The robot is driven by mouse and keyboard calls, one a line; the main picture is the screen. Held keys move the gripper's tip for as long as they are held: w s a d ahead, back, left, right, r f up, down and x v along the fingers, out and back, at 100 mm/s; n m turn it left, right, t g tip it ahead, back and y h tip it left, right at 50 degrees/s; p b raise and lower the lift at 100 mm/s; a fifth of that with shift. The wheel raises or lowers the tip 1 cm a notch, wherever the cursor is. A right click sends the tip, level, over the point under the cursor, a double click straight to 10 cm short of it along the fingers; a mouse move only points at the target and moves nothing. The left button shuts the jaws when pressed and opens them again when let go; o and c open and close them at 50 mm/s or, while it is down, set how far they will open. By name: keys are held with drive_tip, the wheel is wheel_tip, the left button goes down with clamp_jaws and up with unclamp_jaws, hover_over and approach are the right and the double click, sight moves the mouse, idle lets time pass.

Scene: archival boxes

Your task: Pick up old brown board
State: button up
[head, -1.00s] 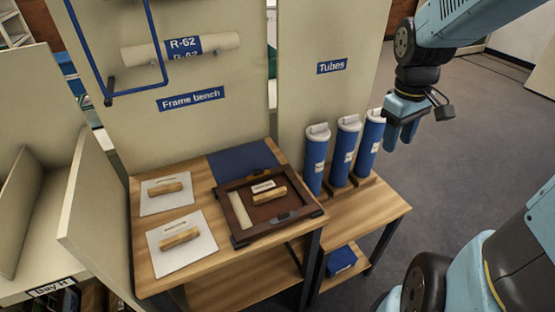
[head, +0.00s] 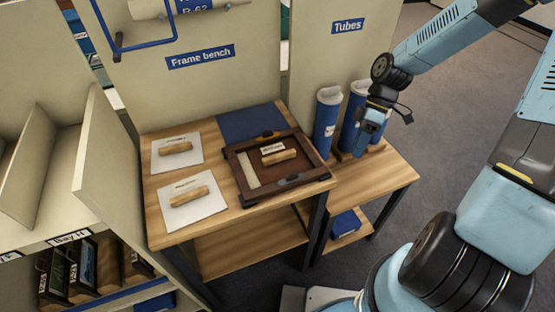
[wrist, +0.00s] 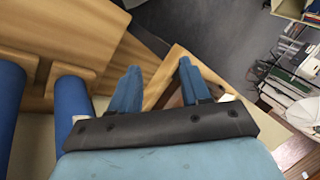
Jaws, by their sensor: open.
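The old brown board (head: 274,177) lies flat inside a dark wooden frame (head: 241,178) on the bench in the head view. A light wooden block (head: 280,157) and a small white label sit on the board. A pale strip lies along its left side. My gripper (head: 361,150) is open, in front of the blue tubes and to the right of the frame. In the wrist view its two blue fingers (wrist: 160,70) are apart with nothing between them. I cannot make out the board in the wrist view.
Blue tubes (head: 326,122) stand on a wooden stand right of the bench. Two white boards (head: 176,153) with wooden blocks lie left of the frame. A blue sheet (head: 243,121) lies behind it. An upright panel (head: 220,88) closes the back.

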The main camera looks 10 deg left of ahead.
drive_tip(key=a+f+n+g+y, duration=0.2)
drive_tip(key=a+f+n+y, duration=0.1)
drive_tip(key=a+n+y, duration=0.15)
drive_tip(key=n+y, duration=0.4)
drive_tip(key=y, duration=0.1)
approach(282, 155)
drive_tip(key=a, duration=0.1)
drive_tip(key=s+a+f, duration=0.1)
drive_tip(key=a, duration=0.1)
drive_tip(key=shift+f, duration=0.25)
drive_tip(key=shift+s+r+x, duration=0.15)
drive_tip(key=shift+x, duration=1.15)
drive_tip(key=shift+s+r+x, duration=0.1)
drive_tip(key=shift+r+x, duration=0.05)
drive_tip(key=shift+x, duration=1.1)
drive_tip(key=shift+c, duration=0.5)
drive_tip(key=shift+d, duration=0.1)
clamp_jaws()
